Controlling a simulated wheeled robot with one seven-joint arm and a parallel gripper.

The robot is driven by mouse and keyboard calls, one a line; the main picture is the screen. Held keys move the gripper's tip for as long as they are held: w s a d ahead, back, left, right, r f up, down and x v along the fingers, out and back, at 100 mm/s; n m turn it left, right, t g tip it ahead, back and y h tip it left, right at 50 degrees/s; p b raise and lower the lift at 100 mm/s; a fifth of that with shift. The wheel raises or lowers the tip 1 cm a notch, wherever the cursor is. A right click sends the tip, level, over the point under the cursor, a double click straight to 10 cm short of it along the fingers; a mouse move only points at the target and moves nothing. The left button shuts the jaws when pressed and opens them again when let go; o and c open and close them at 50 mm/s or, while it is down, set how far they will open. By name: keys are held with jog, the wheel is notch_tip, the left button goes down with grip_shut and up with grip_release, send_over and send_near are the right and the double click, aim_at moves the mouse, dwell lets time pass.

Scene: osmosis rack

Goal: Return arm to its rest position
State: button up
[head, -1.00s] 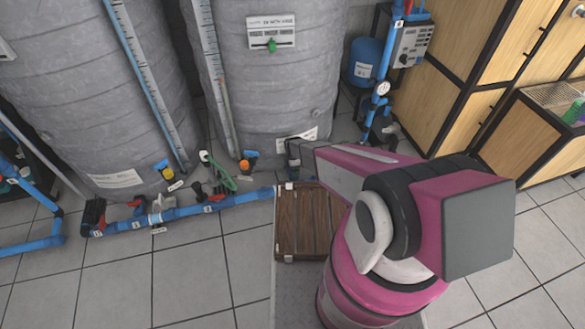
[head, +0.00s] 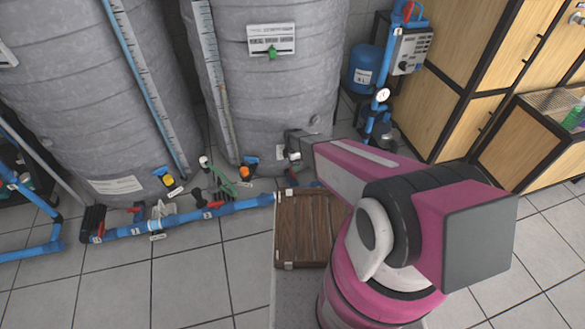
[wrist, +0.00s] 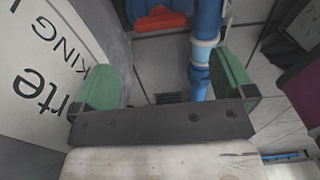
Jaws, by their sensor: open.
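My gripper (wrist: 165,85) shows in the wrist view with its two green finger pads wide apart and nothing between them. A blue pipe (wrist: 205,40) passes behind the right finger, and a red part (wrist: 160,20) on blue lies beyond the gap. In the head view my magenta arm reaches left toward the right grey tank (head: 270,80). Its dark far end is close to the tank's lower front, and the fingers cannot be made out there.
A printed white label (wrist: 45,75) stands close at left in the wrist view. A blue pipe with valves (head: 190,217) runs along the tank bases. A brown wooden crate (head: 300,262) lies below my arm. Wooden cabinets (head: 480,70) stand at right. The tiled floor at front left is clear.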

jog(key=shift+r, duration=0.45)
jog(key=s+d+r+m, duration=0.6)
jog(key=r+m, duration=0.1)
jog(key=r, duration=0.4)
jog(key=s+d+r+m, duration=0.6)
jog(key=r+m, duration=0.1)
jog(key=r, duration=0.5)
jog(key=s+d+r+m, duration=0.6)
jog(key=d+r+m, duration=0.1)
jog(key=r, duration=0.5)
jog(key=shift+s, duration=0.3)
